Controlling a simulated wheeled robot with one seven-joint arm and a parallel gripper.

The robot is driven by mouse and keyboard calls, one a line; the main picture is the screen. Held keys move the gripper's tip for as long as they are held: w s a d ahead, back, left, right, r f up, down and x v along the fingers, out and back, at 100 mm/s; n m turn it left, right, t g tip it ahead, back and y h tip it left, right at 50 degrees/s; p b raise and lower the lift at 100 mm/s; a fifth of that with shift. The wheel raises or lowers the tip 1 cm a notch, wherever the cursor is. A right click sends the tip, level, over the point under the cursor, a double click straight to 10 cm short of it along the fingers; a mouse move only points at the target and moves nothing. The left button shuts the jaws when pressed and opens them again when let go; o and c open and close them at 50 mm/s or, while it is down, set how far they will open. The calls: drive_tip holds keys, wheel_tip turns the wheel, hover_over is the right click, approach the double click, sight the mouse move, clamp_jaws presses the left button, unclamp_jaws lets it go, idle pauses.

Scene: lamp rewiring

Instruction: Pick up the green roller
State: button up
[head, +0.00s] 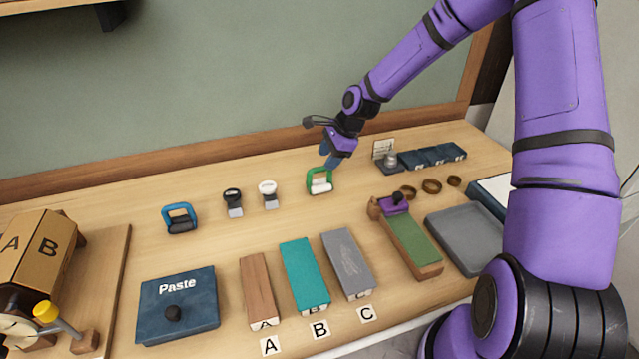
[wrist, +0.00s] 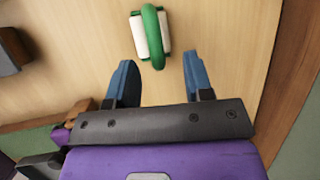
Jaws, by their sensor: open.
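The green roller (head: 319,181) has a green arched handle and a pale roll. It rests on the wooden table near the back, right of the white-topped tool. In the wrist view the green roller (wrist: 151,36) lies just beyond the fingertips, roughly between their lines. My gripper (head: 326,155) is above and slightly behind it in the head view, apart from it. In the wrist view my gripper (wrist: 157,72) shows two blue fingers spread apart with nothing between them.
A blue roller (head: 180,218) and two small tools, black (head: 233,202) and white (head: 269,194), stand to the left. Dark blocks (head: 432,156) and a small sign (head: 383,149) are to the right. Three coloured blocks, including a teal one (head: 303,273), lie in front.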

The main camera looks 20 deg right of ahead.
sight(320, 169)
drive_tip(key=x, duration=0.5)
drive_tip(key=shift+s+a, duration=0.25)
clamp_jaws()
